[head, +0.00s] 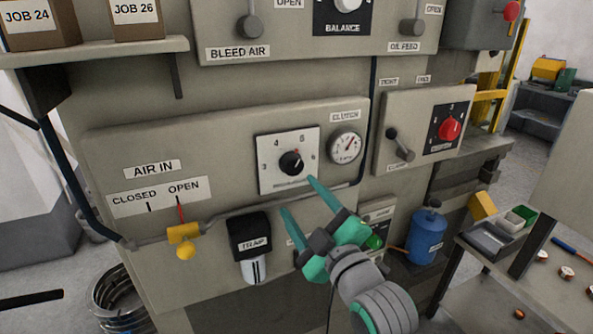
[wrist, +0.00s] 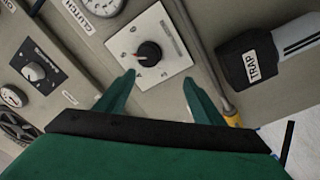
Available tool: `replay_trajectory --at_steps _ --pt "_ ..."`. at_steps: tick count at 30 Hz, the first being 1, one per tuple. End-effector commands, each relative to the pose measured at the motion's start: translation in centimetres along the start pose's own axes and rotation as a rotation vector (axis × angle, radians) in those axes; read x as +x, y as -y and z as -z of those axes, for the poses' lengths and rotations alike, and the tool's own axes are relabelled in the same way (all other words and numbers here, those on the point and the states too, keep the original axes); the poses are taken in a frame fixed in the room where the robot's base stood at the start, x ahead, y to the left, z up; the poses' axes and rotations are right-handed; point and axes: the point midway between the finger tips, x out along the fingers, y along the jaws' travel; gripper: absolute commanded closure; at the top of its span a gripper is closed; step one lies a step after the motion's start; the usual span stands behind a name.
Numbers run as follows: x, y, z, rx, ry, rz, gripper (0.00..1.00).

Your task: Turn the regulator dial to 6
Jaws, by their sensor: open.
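The regulator dial is a black knob (head: 291,163) on a white square plate (head: 269,182) marked with numbers, among them 3, 4 and 6. A small red mark shows at the knob's upper right edge, roughly toward the 6; its exact reading is too small to tell. In the wrist view the knob (wrist: 149,54) sits just beyond the fingertips, with the red mark on its left side. My gripper (head: 298,197) is open and empty, below and in front of the plate. Its green fingers (wrist: 159,78) are apart from the knob, which lies slightly left of the middle between them.
A round gauge (head: 345,147) labelled CLUTCH is right of the dial. A grey pipe (head: 240,207) with a yellow valve (head: 184,233) runs below it. A black TRAP unit (head: 250,236) hangs beneath. A red knob (head: 449,129) and lever (head: 400,145) are on the right panel.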

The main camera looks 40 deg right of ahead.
Motion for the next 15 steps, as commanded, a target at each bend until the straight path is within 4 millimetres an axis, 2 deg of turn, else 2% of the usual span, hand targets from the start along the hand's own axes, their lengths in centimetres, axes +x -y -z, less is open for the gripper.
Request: replay_trajectory --at_steps 1,6,11,15 --pt "-0.3 -1.2 -0.1 -0.051 0.016 0.006 0.38" --pt "-1.1 -3.0 -0.4 -0.161 0.057 0.039 0.38" --pt "-1.1 -3.4 -0.6 -0.193 0.072 0.052 0.38" --pt "0.3 -3.2 -0.6 -0.193 0.07 0.055 0.38"
